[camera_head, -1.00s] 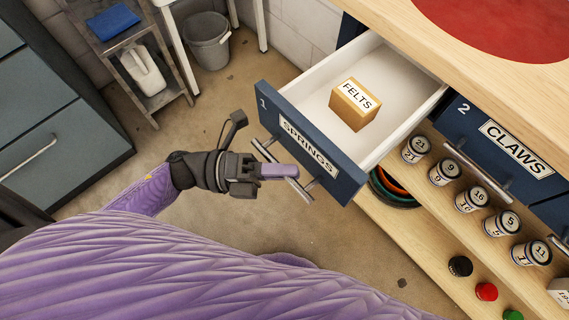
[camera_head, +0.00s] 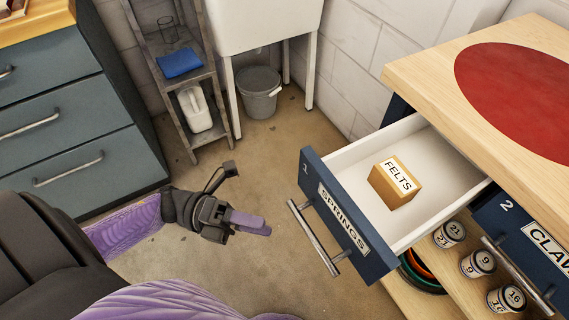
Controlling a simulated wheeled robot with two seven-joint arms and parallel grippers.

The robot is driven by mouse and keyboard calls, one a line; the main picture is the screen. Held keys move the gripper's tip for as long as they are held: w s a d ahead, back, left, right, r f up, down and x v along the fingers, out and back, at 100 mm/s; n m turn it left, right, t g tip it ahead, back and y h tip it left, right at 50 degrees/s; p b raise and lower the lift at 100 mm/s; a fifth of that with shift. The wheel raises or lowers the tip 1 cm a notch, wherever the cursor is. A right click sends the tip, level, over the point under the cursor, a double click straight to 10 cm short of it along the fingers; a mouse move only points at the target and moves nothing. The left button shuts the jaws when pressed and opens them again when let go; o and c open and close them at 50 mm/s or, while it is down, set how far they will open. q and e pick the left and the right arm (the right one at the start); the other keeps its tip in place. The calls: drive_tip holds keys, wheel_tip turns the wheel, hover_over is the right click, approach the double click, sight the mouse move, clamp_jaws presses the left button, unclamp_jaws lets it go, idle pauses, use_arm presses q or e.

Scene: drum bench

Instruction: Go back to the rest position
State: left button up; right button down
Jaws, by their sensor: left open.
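My left gripper (camera_head: 240,198) is open and empty in the head view, left of the bench drawer and clear of its handle (camera_head: 314,237). The drawer labelled SPRINGS (camera_head: 345,214), numbered 1, stands pulled out from the bench. A tan box labelled FELTS (camera_head: 395,184) sits inside it. My right gripper is not in view.
The bench top (camera_head: 430,78) with a red round mat (camera_head: 520,85) is at the right. Below are a CLAWS drawer (camera_head: 530,235) and several numbered cans. A grey bucket (camera_head: 259,95), a shelf rack (camera_head: 215,125) and a grey-blue cabinet (camera_head: 60,125) stand behind. Open floor lies between.

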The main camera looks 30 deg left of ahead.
use_arm(q)
drive_tip(key=shift+a, duration=0.15)
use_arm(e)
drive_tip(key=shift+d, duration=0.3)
